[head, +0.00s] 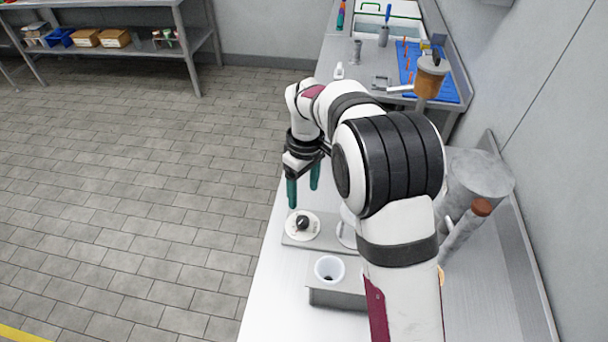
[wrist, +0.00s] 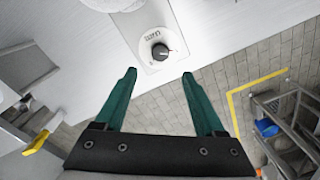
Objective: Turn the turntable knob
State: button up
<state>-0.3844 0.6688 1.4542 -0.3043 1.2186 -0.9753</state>
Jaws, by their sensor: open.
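The turntable knob (head: 302,222) is a small black knob on a round white dial, set on a grey plate (head: 325,240) on the bench. In the wrist view the knob (wrist: 160,52) shows a thin pointer mark, with dark lettering on the dial (wrist: 152,36) beside it. My gripper (head: 302,198) has two green fingers pointing down, above and behind the dial in the head view. In the wrist view my gripper (wrist: 159,74) is open with nothing between its fingers, and the knob lies beyond the fingertips, apart from them.
A large grey cylinder (head: 480,175) stands at the right by the wall. A blue mat (head: 420,65) lies at the back. The bench's left edge is close to the dial.

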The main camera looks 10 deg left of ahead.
notch_tip(320, 180, up, 6)
jog(key=shift+f, duration=0.25)
jog(key=shift+d, duration=0.1)
jog(key=s+d+r+m, duration=0.7)
jog(key=s+d+m, duration=0.15)
jog(key=s, duration=0.35)
jog(key=s+d+f+m, duration=0.1)
jog(key=s+d+m, duration=0.1)
jog(key=s, duration=0.4)
jog(key=s+d+f+m+y, duration=0.1)
jog(key=s+m, duration=0.2)
jog(key=s, duration=0.2)
jog(key=s+d+f+m, duration=0.1)
jog(key=s+d+m, duration=0.1)
jog(key=s, duration=0.4)
jog(key=shift+s+d+f+m+y, duration=0.3)
jog(key=shift+d+f+m, duration=0.1)
jog(key=shift+m, duration=0.45)
jog(key=shift+c, duration=0.2)
